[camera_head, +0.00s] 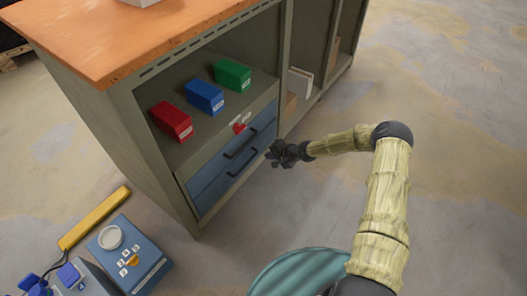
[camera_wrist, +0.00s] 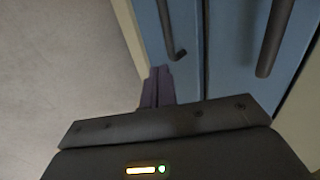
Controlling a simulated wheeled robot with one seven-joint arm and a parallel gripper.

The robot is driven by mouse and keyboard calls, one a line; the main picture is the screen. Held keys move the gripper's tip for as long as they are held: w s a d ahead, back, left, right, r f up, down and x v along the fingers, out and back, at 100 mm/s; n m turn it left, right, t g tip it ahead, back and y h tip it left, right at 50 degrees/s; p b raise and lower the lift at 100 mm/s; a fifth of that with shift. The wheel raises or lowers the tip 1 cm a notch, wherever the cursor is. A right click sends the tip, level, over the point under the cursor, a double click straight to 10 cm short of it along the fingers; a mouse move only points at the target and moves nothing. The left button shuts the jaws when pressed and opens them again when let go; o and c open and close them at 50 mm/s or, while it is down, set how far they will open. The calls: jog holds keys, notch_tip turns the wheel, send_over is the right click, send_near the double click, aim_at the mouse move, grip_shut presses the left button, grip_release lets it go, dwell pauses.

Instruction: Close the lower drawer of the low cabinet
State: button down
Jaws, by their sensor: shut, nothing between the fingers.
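The low cabinet (camera_head: 150,140) has two blue drawers with dark bar handles. The upper drawer (camera_head: 205,177) and the lower drawer (camera_head: 215,192) look about flush in the head view; a small gap is too fine to tell. In the wrist view the lower drawer front (camera_wrist: 185,25) is on the left, and the upper drawer front (camera_wrist: 237,40) is right of a dark seam. My gripper (camera_head: 275,155) is shut and empty, in front of the drawers near their right end. Its fingertips (camera_wrist: 158,75) appear close to the lower drawer front; contact cannot be told.
Red (camera_head: 171,122), blue (camera_head: 204,97) and green (camera_head: 232,75) boxes stand on the shelf above the drawers. A blue control box (camera_head: 145,262) and a yellow bar (camera_head: 95,217) lie on the floor at left. The floor right of my arm is clear.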

jog(key=p+v, duration=0.3)
jog(key=v, duration=0.7)
jog(key=shift+p, duration=0.3)
jog(key=shift+d, duration=0.1)
jog(key=s+d+r+n+g+h+p, duration=0.1)
jog(key=s+d+r+n+h+p, duration=0.15)
jog(key=s+r, duration=0.8)
jog(key=s+d+r+n+g+h+p, duration=0.1)
jog(key=s+d+r+n+h, duration=0.2)
jog(key=s+r, duration=0.7)
jog(key=s+d+r+n+g+h+p, duration=0.15)
jog(key=s+d+r, duration=0.35)
jog(key=r, duration=1)
notch_tip(320, 180, up, 37)
jog(key=p, duration=3.7)
jog(key=shift+s+a+f+m+t+h, duration=0.2)
jog(key=shift+a+m+t+h, duration=0.1)
jog(key=shift+a+t+h, duration=0.15)
jog(key=shift+a+f, duration=0.1)
jog(key=shift+a, duration=0.05)
